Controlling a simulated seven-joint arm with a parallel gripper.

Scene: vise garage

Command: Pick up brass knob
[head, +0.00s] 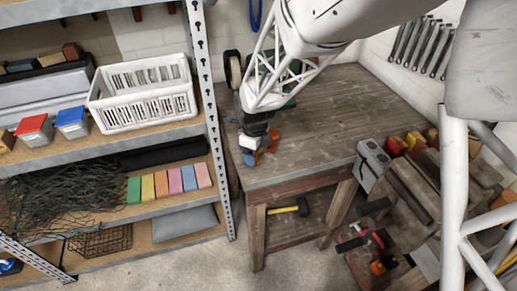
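My gripper (252,150) is low over the left front corner of the wooden workbench (335,120), reached from above by my white lattice arm. It is small and dark here, and I cannot tell whether its fingers are open or shut. Small orange (273,138) and blue (258,158) shapes show right at the gripper. I cannot tell whether they touch it. I cannot make out a brass knob; it may be hidden by the gripper or too small to see.
A metal shelf rack stands left of the bench, its perforated post (207,85) close to my gripper. It holds a white basket (143,95) and coloured blocks (162,185). A grey box (371,163) stands at the bench's right. The middle of the bench top is clear.

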